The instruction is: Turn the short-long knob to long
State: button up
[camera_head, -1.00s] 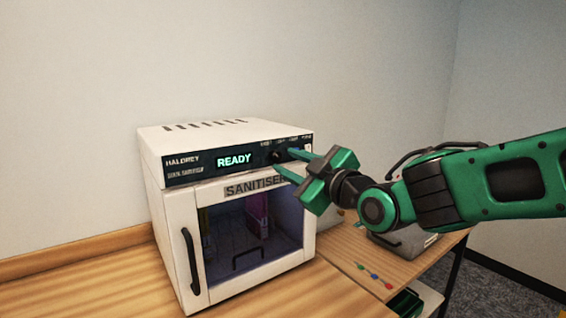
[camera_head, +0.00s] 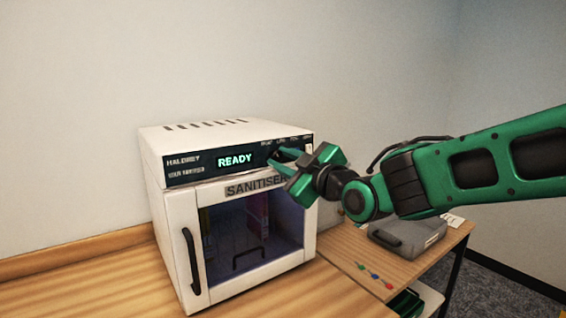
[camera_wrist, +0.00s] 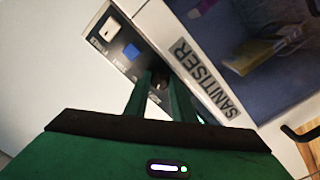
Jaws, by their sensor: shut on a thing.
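The white sanitiser (camera_head: 180,225) stands on the wooden counter, its door shut and its display (camera_head: 235,159) reading READY. The short-long knob (camera_wrist: 160,78) is a small dark knob on the black control panel (camera_head: 185,170). My gripper (camera_head: 273,156) is at the panel, right of the display, with its two green fingers on either side of the knob and shut on it. In the wrist view the gripper (camera_wrist: 162,88) points at the panel and its fingers hide much of the knob. Which way the knob points cannot be told.
A blue button (camera_wrist: 131,52) and a white switch (camera_wrist: 111,30) sit on the panel beside the knob. The door handle (camera_head: 190,262) is at lower left. A grey case (camera_head: 408,238) and small coloured items (camera_head: 374,275) lie on the right-hand table.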

jog(key=shift+w+d, duration=0.1)
jog(key=m, duration=0.5)
jog(key=shift+d+r+m, duration=0.1)
jog(key=shift+r+m, duration=0.05)
jog(key=shift+m, duration=0.25)
jog(key=m, duration=0.5)
jog(key=shift+w+d+r+m, duration=0.1)
jog(key=shift+m, duration=0.3)
jog(key=o, duration=0.8)
jog(key=shift+s, duration=0.2)
